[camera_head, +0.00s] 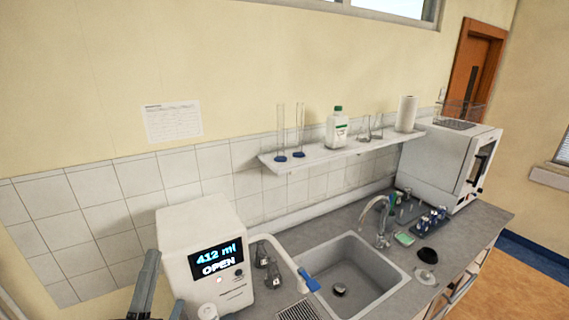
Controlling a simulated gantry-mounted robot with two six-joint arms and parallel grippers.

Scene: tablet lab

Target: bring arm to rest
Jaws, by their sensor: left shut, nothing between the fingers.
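My left gripper (147,284) shows as narrow dark grey parts at the bottom left edge, just left of the white dispenser. It is shut and empty. The rest of my left arm is cut off by the frame's lower edge. My right gripper is not in view. The white dispenser (180,240) has a screen (216,258) reading "412 ml OPEN".
A sink (380,275) with a curved tap (381,215) is set into the grey counter. A shelf (335,152) above it holds cylinders, a bottle (337,130) and a paper roll (406,114). A white oven-like box (435,155) stands at the counter's far right.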

